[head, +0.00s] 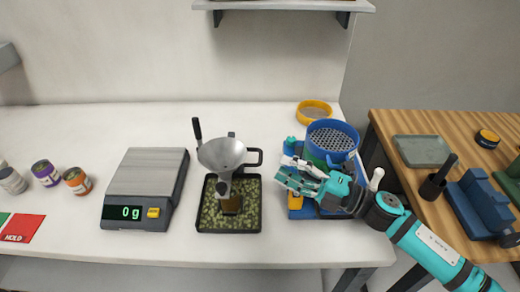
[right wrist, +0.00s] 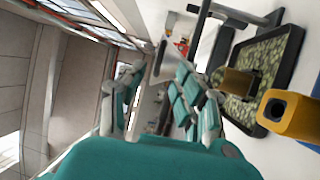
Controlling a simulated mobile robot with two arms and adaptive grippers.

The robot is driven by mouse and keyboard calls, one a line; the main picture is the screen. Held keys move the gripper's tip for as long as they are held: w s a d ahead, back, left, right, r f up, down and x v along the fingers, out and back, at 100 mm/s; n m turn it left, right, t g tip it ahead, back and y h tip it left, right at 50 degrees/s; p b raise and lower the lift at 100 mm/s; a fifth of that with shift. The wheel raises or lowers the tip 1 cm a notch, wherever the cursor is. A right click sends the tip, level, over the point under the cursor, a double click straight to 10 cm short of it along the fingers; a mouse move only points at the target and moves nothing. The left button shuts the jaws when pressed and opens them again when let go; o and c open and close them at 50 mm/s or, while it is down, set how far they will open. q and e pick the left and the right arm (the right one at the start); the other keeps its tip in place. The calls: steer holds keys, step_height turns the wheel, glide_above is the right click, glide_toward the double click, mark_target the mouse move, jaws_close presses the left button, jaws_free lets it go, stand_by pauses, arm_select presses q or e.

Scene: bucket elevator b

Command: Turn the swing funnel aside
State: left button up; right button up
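The swing funnel (head: 222,153) is a grey metal cone with an upright black handle (head: 197,129) at its left. In the head view it stands over a small brown cup (head: 231,204) in a black tray (head: 260,217) of green granules. My right gripper (head: 281,171) is to the right of the funnel, apart from it, in front of the blue sieve. In the right wrist view its two fingers (right wrist: 160,98) stand apart with nothing between them. That view also shows the tray (right wrist: 290,62) and the cup (right wrist: 237,82). My left gripper is not in view.
A scale (head: 147,180) reading 0 g stands left of the tray. A blue sieve device (head: 333,138) is close behind my right gripper, and its yellow part (right wrist: 290,108) shows in the wrist view. Several cans are at far left. A wooden table (head: 430,122) is at right.

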mark_target(260, 156)
steer(key=p+x, duration=0.1)
steer(key=x, duration=0.6)
steer(key=shift+p, duration=0.4)
steer(key=shift+a, duration=0.1)
steer(key=c, duration=0.6)
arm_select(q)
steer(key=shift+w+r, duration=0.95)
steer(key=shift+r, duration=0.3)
arm_select(e)
jaws_close()
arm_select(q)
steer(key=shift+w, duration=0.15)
arm_select(e)
steer(key=shift+w+r, duration=0.1)
steer(key=shift+r, duration=0.05)
